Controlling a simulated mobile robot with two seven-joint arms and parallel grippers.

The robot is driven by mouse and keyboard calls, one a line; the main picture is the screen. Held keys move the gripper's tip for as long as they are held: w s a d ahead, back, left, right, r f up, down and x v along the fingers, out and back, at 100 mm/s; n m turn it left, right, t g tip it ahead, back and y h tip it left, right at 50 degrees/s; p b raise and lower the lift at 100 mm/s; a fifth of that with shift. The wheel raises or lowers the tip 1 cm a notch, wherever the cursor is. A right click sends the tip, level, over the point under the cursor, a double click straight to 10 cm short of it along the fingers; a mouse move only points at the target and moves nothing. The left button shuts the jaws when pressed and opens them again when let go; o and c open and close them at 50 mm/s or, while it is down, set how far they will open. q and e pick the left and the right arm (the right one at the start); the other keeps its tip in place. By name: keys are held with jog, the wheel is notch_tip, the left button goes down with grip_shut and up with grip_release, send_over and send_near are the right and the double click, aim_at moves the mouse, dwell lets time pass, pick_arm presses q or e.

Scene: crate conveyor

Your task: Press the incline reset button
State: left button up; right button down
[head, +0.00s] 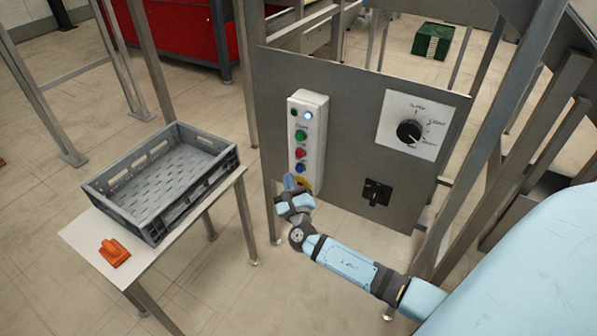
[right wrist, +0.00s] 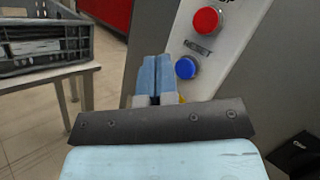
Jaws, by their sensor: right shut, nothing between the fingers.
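A white control box (head: 309,140) is mounted on a grey metal panel. It carries a green button (head: 300,135), a red button (head: 300,153) and a blue button (head: 300,168), one below the other. My right gripper (head: 290,183) is at the lower end of the box, just below the blue button. In the right wrist view the shut, empty fingers (right wrist: 156,75) are left of the blue button (right wrist: 186,67), with the red button (right wrist: 207,21) above it. I cannot tell whether the fingertips touch the box. My left gripper is not in view.
A white dial plate (head: 413,125) with a black knob and a black switch (head: 376,192) are on the same panel to the right. A grey crate (head: 160,222) and an orange object (head: 113,253) sit on a small table at the left. Metal posts stand around the panel.

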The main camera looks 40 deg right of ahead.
jog(key=shift+w+d, duration=0.3)
jog(key=shift+d, duration=0.3)
dwell(1.6)
jog(key=shift+w+d, duration=0.15)
jog(key=shift+d, duration=0.25)
jog(key=shift+w+d+b, duration=0.15)
jog(key=shift+d+b, duration=0.15)
jog(key=shift+d, duration=0.15)
dwell(0.7)
jog(key=shift+a, duration=0.1)
jog(key=shift+s+a, duration=0.35)
jog(key=shift+a, duration=0.4)
jog(key=shift+s+a+p, duration=0.2)
jog(key=shift+s+a, duration=0.1)
jog(key=shift+a, duration=0.45)
jog(key=shift+s+a+p, duration=0.15)
jog(key=shift+s+a, duration=0.2)
jog(key=shift+a, duration=0.45)
jog(key=shift+s+a+p, duration=0.2)
jog(key=shift+s+a, duration=0.1)
jog(key=shift+a, duration=0.45)
